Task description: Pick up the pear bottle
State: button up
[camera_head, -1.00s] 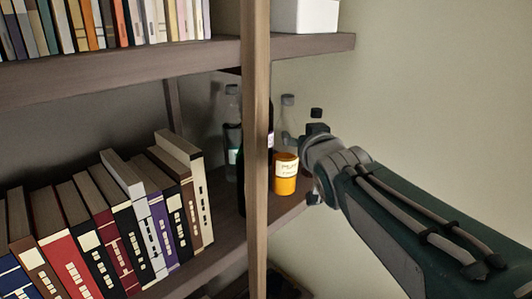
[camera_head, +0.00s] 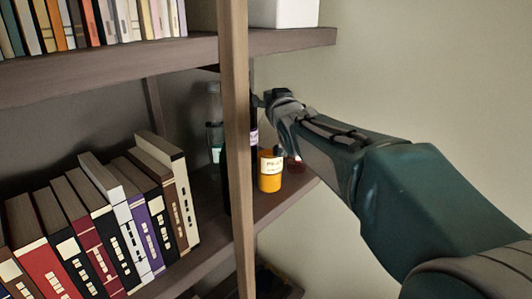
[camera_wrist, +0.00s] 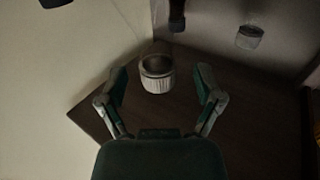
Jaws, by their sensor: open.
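A bottle with orange contents and a pale label (camera_head: 270,163) stands upright on the lower shelf, right of the wooden post. The label seems to start with P, so I take it for the pear bottle. In the wrist view my gripper (camera_wrist: 158,82) is open, with a finger on each side of a pale ribbed round cap or jar (camera_wrist: 157,74). The fingers look apart from it. I cannot tell which container this is.
A dark bottle with a purple label (camera_head: 254,138) stands close left, partly behind the post (camera_head: 236,150). A clear bottle (camera_head: 215,140) is left of the post. A reddish object (camera_head: 296,164) is at right. Books (camera_head: 100,225) fill the left; an upper shelf (camera_head: 285,40) overhangs.

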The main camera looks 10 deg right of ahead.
jog(key=shift+w+d, duration=0.25)
jog(key=shift+w, duration=0.45)
jog(key=shift+a, duration=0.2)
jog(key=shift+c, duration=1.3)
jog(key=shift+a, duration=0.1)
grip_shut()
jog(key=shift+r, duration=0.15)
